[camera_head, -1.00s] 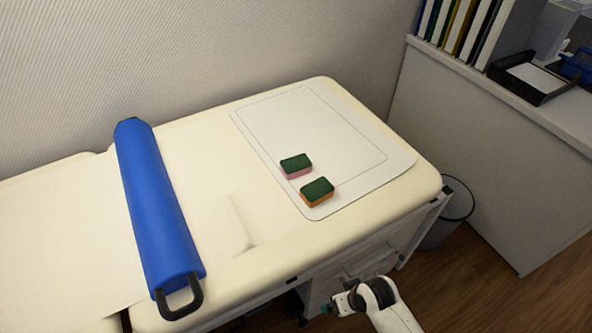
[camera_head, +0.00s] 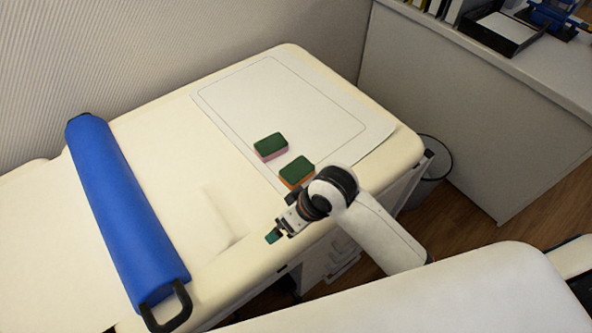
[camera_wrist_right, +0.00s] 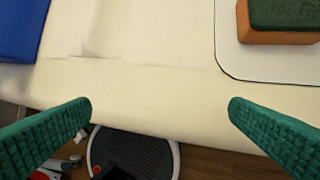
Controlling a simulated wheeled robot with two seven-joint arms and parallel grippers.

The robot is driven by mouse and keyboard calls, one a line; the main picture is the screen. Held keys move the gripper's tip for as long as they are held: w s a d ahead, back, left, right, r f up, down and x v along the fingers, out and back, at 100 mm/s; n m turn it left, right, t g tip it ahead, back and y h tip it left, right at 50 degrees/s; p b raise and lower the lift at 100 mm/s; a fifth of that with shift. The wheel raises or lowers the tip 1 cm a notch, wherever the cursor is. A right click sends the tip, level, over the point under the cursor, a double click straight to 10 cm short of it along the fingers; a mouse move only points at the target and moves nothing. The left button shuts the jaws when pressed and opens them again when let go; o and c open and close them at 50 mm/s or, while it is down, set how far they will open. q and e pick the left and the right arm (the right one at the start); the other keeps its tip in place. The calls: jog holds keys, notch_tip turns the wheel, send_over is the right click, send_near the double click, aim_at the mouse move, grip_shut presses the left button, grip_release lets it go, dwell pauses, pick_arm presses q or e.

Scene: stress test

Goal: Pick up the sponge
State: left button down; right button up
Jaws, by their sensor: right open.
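Two sponges with dark green tops lie on the white mat (camera_head: 350,112) on the cream padded table. One sponge has a pink lower layer (camera_head: 270,147). The other has an orange lower layer (camera_head: 296,169) and lies nearer to me; its lower edge is partly hidden by my right arm. The orange sponge also shows at the top right of the right wrist view (camera_wrist_right: 284,24). My right gripper (camera_head: 274,237) is over the table's near edge, left of and nearer than the orange sponge. Its green fingers (camera_wrist_right: 160,118) are wide apart with nothing between them. My left gripper is not in view.
A blue roll (camera_head: 125,215) with a black handle lies across the table on the left. A bin (camera_head: 432,160) stands on the floor past the table's right end. A white cabinet (camera_head: 440,100) stands at the right. The table between roll and mat is clear.

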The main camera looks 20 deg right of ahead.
jog(key=shift+n+g+h, duration=0.5)
jog(key=shift+n+g, duration=0.1)
jog(key=shift+n, duration=0.1)
jog(key=w, duration=0.2)
jog(key=w+r, duration=0.1)
jog(key=w, duration=0.1)
jog(key=w+a+r, duration=0.1)
jog(key=w, duration=0.1)
jog(key=shift+w+r, duration=0.2)
jog(key=shift+w, duration=0.15)
jog(key=w+d+r+m+g+h, duration=0.1)
jog(key=w+d+r+h, duration=0.1)
jog(key=w+d+r, duration=0.55)
send_over(297, 169)
jog(key=shift+m+h, duration=0.3)
notch_tip(297, 169, down, 7)
jog(key=shift+w+d+r, duration=0.1)
jog(key=shift+d, duration=0.05)
notch_tip(297, 169, down, 6)
jog(key=shift+r, duration=0.15)
jog(key=c, duration=1)
